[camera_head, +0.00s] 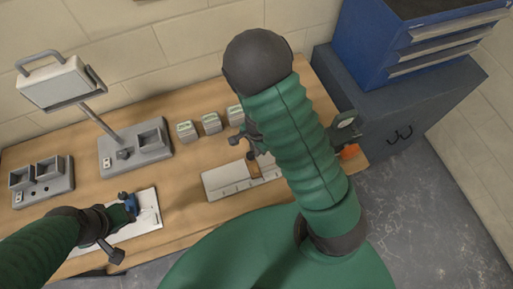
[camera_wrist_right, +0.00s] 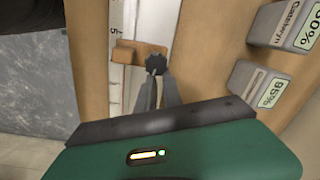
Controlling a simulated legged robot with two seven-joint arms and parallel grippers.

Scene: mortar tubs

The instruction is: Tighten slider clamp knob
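The slider clamp is a brown block (camera_wrist_right: 138,52) across a white ruled strip (camera_wrist_right: 117,75) in the right wrist view. Its dark, lobed knob (camera_wrist_right: 155,64) sits at the block's right end. My right gripper (camera_wrist_right: 157,78) has its two fingers converging on the knob, one on each side, and appears shut on it. In the head view the brown clamp (camera_head: 255,167) stands on the white ruled board (camera_head: 222,181), partly hidden by my right arm. My left gripper (camera_head: 130,207) is low over another white board at left, by a small blue part; its fingers are unclear.
Grey tubs with labels (camera_wrist_right: 305,25) stand right of the clamp in the wrist view. The head view shows small labelled blocks (camera_head: 211,123), grey double-bin units (camera_head: 42,182), a lamp-like panel (camera_head: 55,82) and a blue drawer cabinet (camera_head: 410,45). The wooden bench (camera_head: 185,165) is clear between the boards.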

